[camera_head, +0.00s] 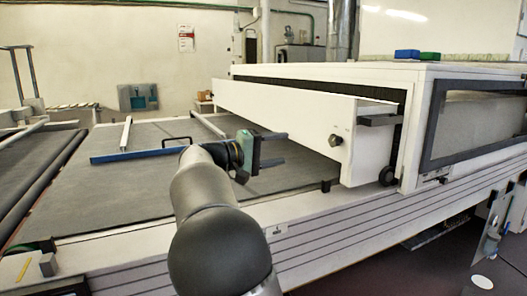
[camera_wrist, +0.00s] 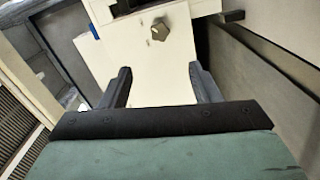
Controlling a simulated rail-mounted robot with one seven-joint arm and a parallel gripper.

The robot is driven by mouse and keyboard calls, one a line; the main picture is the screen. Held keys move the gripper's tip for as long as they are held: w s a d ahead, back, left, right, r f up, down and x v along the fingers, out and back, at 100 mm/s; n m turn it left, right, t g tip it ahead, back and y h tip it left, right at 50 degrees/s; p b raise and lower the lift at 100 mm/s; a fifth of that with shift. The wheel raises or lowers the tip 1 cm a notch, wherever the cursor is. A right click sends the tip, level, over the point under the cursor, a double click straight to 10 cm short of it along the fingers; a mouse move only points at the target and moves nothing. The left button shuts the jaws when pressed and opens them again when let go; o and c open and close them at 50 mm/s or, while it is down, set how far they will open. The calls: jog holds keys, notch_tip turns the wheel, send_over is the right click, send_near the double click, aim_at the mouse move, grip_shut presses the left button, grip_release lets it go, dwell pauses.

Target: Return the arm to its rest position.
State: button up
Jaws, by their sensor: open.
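My arm reaches forward over the flat grey bed (camera_head: 110,200) in the head view. At its end, my gripper (camera_head: 284,148) has a teal body and two dark fingers pointing right, spread apart with nothing between them. The fingers point toward the long white front panel (camera_head: 290,115) of the tunnel housing, with a visible gap. In the wrist view, my gripper (camera_wrist: 160,72) is open, and the white panel with a grey knob (camera_wrist: 159,31) lies ahead of the fingers. The same knob also shows in the head view (camera_head: 335,140).
The white tunnel housing (camera_head: 423,75) with a dark-framed window (camera_head: 480,125) stands at the right. A blue block (camera_head: 407,54) and a green block (camera_head: 430,56) lie on top. A blue bar (camera_head: 135,156) lies across the bed. Rollers (camera_head: 40,190) run at the left.

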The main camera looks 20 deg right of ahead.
jog(key=s+a+f+n+y+p, duration=0.1)
jog(key=s+f+y+p, duration=0.25)
jog(key=s+p, duration=0.25)
jog(key=s+f+n+y+p, duration=0.1)
jog(key=s+f+y+p, duration=0.1)
jog(key=s+y+p, duration=0.35)
jog(key=s+a+f+y+p, duration=0.3)
jog(key=s+a+y+p, duration=0.6)
jog(key=s+a, duration=0.9)
jog(key=s+p, duration=0.2)
jog(key=s, duration=0.1)
jog(key=shift+p, duration=0.35)
jog(key=shift+a, duration=0.1)
